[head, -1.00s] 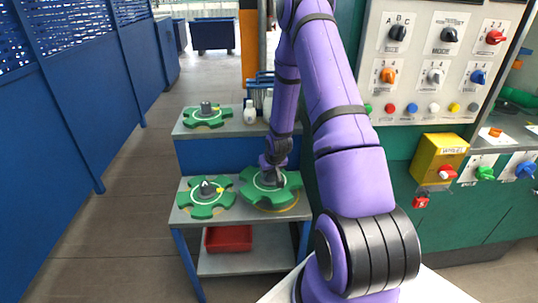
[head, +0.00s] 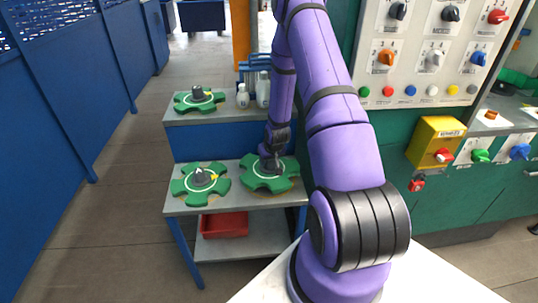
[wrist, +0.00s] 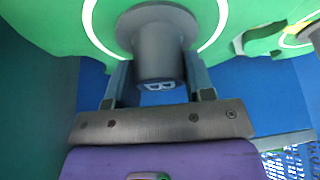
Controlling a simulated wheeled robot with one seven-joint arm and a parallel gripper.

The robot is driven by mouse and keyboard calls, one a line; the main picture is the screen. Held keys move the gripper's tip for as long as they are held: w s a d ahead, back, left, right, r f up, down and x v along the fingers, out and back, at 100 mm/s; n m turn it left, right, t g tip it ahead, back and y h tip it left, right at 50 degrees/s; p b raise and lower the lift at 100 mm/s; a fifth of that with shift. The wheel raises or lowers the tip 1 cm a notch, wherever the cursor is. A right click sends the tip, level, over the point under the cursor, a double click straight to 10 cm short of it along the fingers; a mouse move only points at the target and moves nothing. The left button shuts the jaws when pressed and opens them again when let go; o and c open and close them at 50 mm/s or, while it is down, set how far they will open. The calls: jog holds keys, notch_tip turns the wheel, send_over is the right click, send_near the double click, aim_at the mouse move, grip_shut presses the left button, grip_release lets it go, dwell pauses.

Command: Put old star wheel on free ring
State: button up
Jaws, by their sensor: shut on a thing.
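Three green star wheels with grey hubs and a pale circle are in the head view. One star wheel (head: 258,183) is at the right of the lower shelf, under my gripper (head: 271,163). Its hub (wrist: 158,45), marked "B", is between my fingers in the wrist view, and my gripper is shut on it. I cannot tell whether this wheel rests on the shelf or hangs just above it. A second star wheel (head: 187,185), with a yellow mark, lies to its left. A third star wheel (head: 187,105) is on the upper shelf. No bare ring is clearly visible.
The stand has an upper shelf (head: 215,116) and a lower shelf (head: 224,202). White bottles (head: 242,97) and a blue rack (head: 254,65) stand at the upper right. A red bin (head: 224,225) sits below. A control panel (head: 425,60) is at right, a blue wall at left.

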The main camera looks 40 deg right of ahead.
aim_at(269, 166)
jog(key=shift+f, duration=1.75)
jog(key=shift+f, duration=0.3)
jog(key=o, duration=1.2)
jog(key=shift+c, duration=0.2)
jog(key=v, duration=1)
jog(key=shift+s+r, duration=0.2)
jog(key=shift+r, duration=0.1)
jog(key=shift+a, duration=0.1)
